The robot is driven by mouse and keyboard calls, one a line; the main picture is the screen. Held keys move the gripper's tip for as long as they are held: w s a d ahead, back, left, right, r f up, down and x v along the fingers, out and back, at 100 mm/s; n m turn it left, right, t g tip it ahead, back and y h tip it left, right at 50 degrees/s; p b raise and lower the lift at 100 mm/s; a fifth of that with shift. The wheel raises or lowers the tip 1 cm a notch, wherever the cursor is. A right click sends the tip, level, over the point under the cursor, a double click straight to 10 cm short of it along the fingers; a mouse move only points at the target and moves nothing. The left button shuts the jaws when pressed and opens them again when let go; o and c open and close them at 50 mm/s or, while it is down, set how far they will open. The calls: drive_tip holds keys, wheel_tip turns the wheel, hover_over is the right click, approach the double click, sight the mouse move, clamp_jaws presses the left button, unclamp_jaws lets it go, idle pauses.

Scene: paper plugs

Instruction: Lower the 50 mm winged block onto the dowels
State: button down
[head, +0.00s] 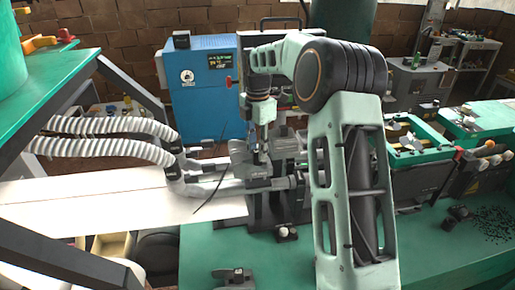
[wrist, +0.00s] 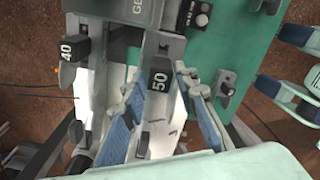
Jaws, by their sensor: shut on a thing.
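The 50 mm winged block (wrist: 158,78) is dark grey with a black label reading 50. It shows in the middle of the wrist view, between the blue pads of my gripper (wrist: 155,88). The pads lie on either side of it and my gripper is shut on it. In the head view my gripper (head: 258,150) points down over the grey machine at the centre, where the block is hard to make out. I cannot pick out the dowels in either view, nor tell whether the block touches them.
A similar part labelled 40 (wrist: 68,48) stands left of the block. White ribbed hoses (head: 110,150) run in from the left above a white sheet (head: 120,205). A small dark part (head: 235,278) lies on the green bench (head: 440,255). A blue cabinet (head: 200,95) stands behind.

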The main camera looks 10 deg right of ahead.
drive_tip(key=shift+f+b, duration=0.85)
drive_tip(key=shift+f, duration=1)
drive_tip(key=c, duration=1.5)
unclamp_jaws()
drive_tip(key=shift+o, duration=0.2)
drive_tip(key=shift+r+p, duration=1.8)
drive_tip(key=shift+r, duration=0.95)
drive_tip(key=shift+r, duration=0.1)
